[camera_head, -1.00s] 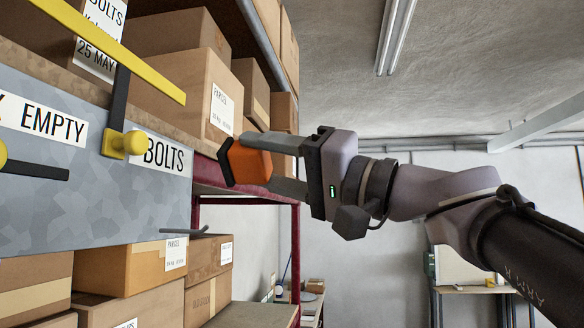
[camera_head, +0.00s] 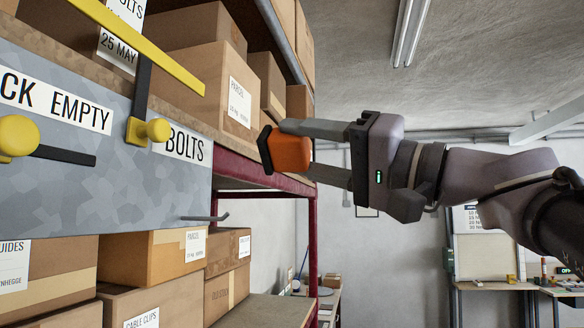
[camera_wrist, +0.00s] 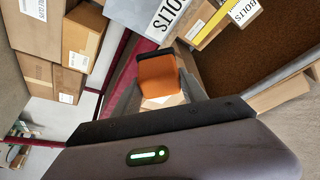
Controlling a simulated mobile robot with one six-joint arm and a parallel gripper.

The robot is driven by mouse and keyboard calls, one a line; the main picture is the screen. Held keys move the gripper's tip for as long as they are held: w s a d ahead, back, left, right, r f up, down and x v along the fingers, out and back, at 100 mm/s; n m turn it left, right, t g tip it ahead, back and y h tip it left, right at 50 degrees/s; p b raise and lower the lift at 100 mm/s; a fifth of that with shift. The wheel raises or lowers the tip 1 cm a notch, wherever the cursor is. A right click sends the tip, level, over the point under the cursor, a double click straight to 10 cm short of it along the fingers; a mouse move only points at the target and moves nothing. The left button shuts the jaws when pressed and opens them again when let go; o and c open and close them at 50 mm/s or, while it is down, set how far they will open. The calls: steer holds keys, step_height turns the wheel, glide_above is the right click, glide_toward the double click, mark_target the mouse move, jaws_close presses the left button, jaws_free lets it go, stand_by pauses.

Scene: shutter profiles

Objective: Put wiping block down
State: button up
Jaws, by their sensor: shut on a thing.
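The wiping block (camera_head: 287,151) is orange with a dark pad on its left face. My gripper (camera_head: 312,152) is shut on it, one finger above and one below in the head view. In the wrist view the block (camera_wrist: 158,76) sits between the two fingers, with its dark edge at the far end. It is held in the air, in front of the red shelf frame in the head view. I cannot tell how far it is from the shelf.
A grey panel (camera_head: 90,165) with labels, a yellow bar (camera_head: 140,45) and yellow knobs (camera_head: 150,131) stands at the left. Cardboard boxes (camera_head: 215,90) fill the shelves around it. A red shelf post (camera_head: 312,240) is below my gripper. Benches (camera_head: 495,286) stand far right.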

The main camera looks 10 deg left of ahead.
steer(key=a+p, duration=0.3)
steer(key=a, duration=0.5)
steer(key=shift+w+a+r, duration=0.15)
steer(key=shift+w+a, duration=0.1)
steer(key=shift+s+a, duration=0.15)
steer(key=shift+s, duration=0.05)
steer(key=shift+c, duration=0.6)
steer(key=shift+s+a, duration=0.1)
steer(key=shift+s, duration=0.9)
steer(key=shift+w, duration=0.2)
